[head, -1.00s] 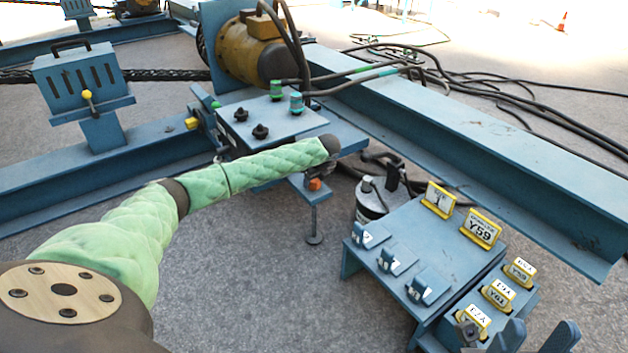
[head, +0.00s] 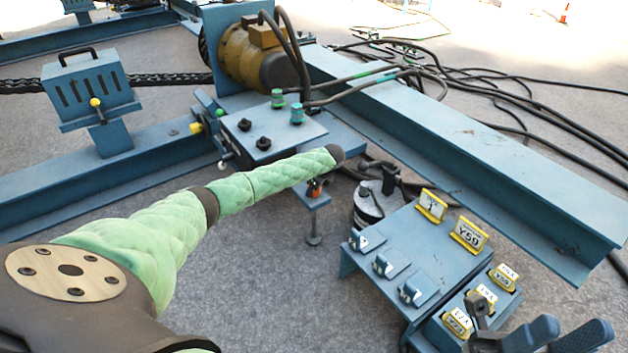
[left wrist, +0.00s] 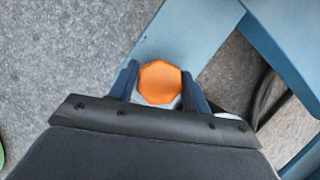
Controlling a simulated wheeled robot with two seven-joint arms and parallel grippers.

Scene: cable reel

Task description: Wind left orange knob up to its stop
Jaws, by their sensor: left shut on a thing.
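The orange knob (left wrist: 159,83) is a faceted cap, seen from above in the left wrist view. The two dark fingers of my left gripper (left wrist: 160,75) stand against either side of it, shut on it.
A blue control box (head: 262,132) with black knobs stands behind my left arm. A blue bench (head: 405,235) with yellow-framed labels stands right of the knob. A long blue beam (head: 470,140) and black cables (head: 480,85) lie behind. Grey floor is clear in front.

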